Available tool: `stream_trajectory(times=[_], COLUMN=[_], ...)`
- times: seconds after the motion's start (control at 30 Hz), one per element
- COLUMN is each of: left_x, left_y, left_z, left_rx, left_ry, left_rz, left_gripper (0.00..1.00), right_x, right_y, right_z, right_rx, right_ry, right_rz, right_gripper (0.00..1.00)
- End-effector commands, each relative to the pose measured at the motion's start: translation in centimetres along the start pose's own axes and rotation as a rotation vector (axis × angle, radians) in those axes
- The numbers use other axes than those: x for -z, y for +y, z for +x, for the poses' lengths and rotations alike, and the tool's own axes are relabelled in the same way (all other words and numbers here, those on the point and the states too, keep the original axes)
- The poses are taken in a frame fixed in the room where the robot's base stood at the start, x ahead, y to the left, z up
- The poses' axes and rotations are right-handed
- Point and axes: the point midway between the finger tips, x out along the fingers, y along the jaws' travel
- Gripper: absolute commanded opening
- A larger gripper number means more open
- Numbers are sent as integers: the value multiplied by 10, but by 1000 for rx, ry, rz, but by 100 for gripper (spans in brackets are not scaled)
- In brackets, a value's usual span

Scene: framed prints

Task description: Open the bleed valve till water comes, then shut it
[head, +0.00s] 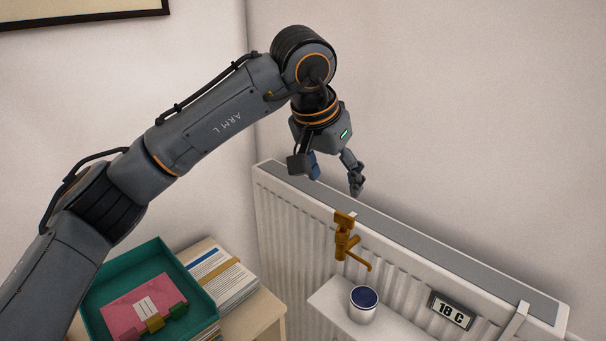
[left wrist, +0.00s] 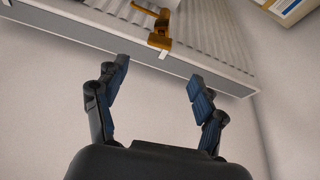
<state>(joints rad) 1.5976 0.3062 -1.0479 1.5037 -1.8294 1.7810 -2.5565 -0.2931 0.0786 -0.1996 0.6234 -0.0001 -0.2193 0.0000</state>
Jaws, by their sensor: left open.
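The brass bleed valve (head: 343,239) sits at the top front of the white radiator (head: 292,215), with a spout pointing down to the right. It also shows in the left wrist view (left wrist: 159,38), beyond my fingers. My left gripper (head: 335,182) is open and empty, above the radiator's top edge and apart from the valve. In the left wrist view its two fingers (left wrist: 158,82) are spread wide. A white cup (head: 362,308) with a dark blue inside stands on a white shelf below the spout. I see no water coming from the spout. My right gripper is not in view.
A display (head: 451,310) reading 18 C is on the radiator front, right of the cup. At lower left, a teal tray (head: 188,262) holds a pink folder, beside a stack of papers (head: 222,272). A wall stands close behind the radiator.

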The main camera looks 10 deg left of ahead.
Motion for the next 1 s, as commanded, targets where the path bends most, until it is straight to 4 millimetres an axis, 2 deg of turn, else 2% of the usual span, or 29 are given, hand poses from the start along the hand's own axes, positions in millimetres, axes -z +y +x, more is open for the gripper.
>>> stream_trajectory(times=[0.27,0.6,0.8,1.0], left_x=[-1,-1,-1,-1], left_y=[0,0,-1,-1], left_z=[44,107,127,133], left_rx=[-2,-1,0,1], left_ry=[-7,-7,-4,-3], left_rz=[-2,-3,-2,-1], left_gripper=[70,70,70,70], right_x=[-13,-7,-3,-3], right_y=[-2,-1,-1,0], right_z=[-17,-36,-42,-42], right_rx=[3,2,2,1], right_ry=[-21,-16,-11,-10], right_rz=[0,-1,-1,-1], right_gripper=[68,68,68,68])
